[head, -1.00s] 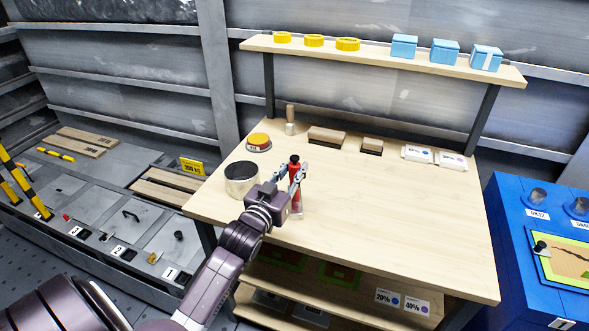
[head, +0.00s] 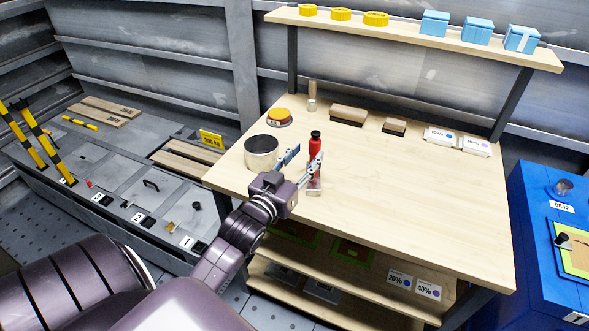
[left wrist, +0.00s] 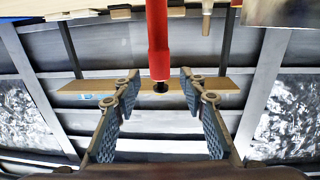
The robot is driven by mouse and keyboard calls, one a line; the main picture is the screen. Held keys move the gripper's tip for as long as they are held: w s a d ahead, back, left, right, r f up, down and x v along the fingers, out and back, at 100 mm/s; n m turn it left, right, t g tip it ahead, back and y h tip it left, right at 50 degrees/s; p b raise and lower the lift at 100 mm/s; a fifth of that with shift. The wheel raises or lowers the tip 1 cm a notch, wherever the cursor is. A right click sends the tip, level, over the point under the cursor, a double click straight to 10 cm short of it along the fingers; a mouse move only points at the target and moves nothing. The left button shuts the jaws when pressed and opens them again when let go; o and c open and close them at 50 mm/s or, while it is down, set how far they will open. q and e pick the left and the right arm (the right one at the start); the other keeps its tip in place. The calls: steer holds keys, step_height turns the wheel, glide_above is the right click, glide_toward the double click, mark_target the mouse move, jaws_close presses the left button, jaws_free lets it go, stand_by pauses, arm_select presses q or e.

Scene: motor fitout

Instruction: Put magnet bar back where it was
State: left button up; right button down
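The magnet bar looks to be the red upright bar (head: 315,146) with a black tip, standing near the front left of the wooden workbench (head: 400,205). A pale, clear-looking piece shows at its foot; I cannot tell exactly what it is. My left gripper (head: 303,161) is open in front of the bar, its fingers spread to either side in the picture. In the left wrist view the red bar (left wrist: 157,40) shows between the open fingers (left wrist: 160,90), with a visible gap on both sides. My right gripper is not in view.
A silver can (head: 261,152) stands left of the bar. A yellow-red button (head: 279,118), a wooden-handled tool (head: 312,95), brown blocks (head: 348,115) and white labelled boxes (head: 442,137) line the back. The bench's middle and right are clear. A blue cabinet (head: 545,240) stands right.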

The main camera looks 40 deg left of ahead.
arm_select(q)
steer(key=s+d, duration=0.1)
steer(key=s, duration=0.5)
steer(key=shift+s, duration=0.15)
